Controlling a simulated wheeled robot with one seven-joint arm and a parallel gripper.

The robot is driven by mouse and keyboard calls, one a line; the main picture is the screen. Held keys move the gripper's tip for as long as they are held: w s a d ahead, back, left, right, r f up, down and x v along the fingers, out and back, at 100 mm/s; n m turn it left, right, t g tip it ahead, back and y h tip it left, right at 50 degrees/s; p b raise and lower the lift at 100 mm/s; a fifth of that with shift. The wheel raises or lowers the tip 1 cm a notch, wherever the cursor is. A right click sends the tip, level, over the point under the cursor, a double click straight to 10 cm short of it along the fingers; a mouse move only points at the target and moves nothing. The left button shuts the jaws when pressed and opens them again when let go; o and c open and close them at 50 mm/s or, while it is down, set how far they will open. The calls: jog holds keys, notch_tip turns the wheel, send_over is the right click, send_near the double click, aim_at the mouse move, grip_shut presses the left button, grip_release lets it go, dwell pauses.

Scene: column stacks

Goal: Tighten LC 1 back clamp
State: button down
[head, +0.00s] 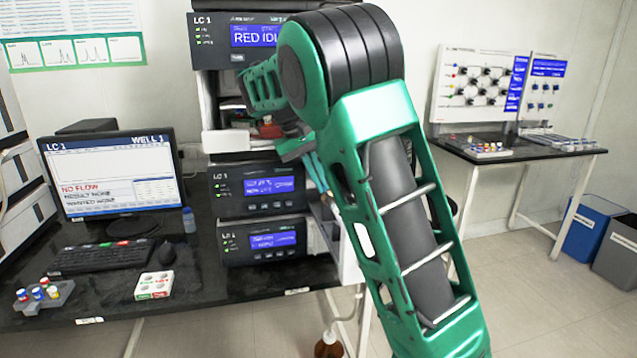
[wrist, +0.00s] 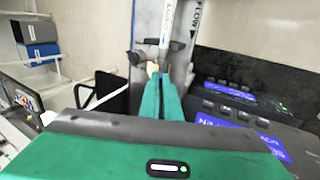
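The LC 1 stack (head: 262,204) stands on the black bench in the head view. Its top screen starts with "RED". In the wrist view a slim white column (wrist: 167,22) stands upright against a grey panel marked FLOW with an arrow. A dark knob-like fitting (wrist: 138,58), perhaps the back clamp, sits left of the column's lower end. My gripper (wrist: 160,76) points at the column's lower end, its two green fingers close together. A small tan part shows at the fingertips; whether they touch it I cannot tell. In the head view my arm hides the clamp area.
A monitor (head: 113,172) reading "NO FLOW", a keyboard (head: 103,256) and a white block (head: 154,285) are on the bench at left. A side table (head: 520,150) stands at right, with blue (head: 592,228) and grey (head: 617,252) bins beyond it. Floor between is clear.

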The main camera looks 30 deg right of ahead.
jog(key=shift+w+a+f+g+h, duration=0.1)
jog(key=shift+a+f+g+h, duration=0.25)
jog(key=shift+h, duration=0.35)
jog(key=shift+w+a+f+g+h, duration=0.15)
jog(key=shift+a+h, duration=0.25)
jog(key=shift+h, duration=0.3)
jog(key=shift+w+a+f+g+h, duration=0.1)
jog(key=shift+a+f+h, duration=0.25)
jog(key=shift+h, duration=0.35)
jog(key=shift+a, duration=0.1)
jog(key=c, duration=2)
grip_release()
jog(key=shift+r, duration=0.1)
jog(key=v, duration=1)
jog(key=shift+w+a, duration=0.2)
jog(key=shift+a, duration=0.05)
jog(key=shift+r, duration=0.1)
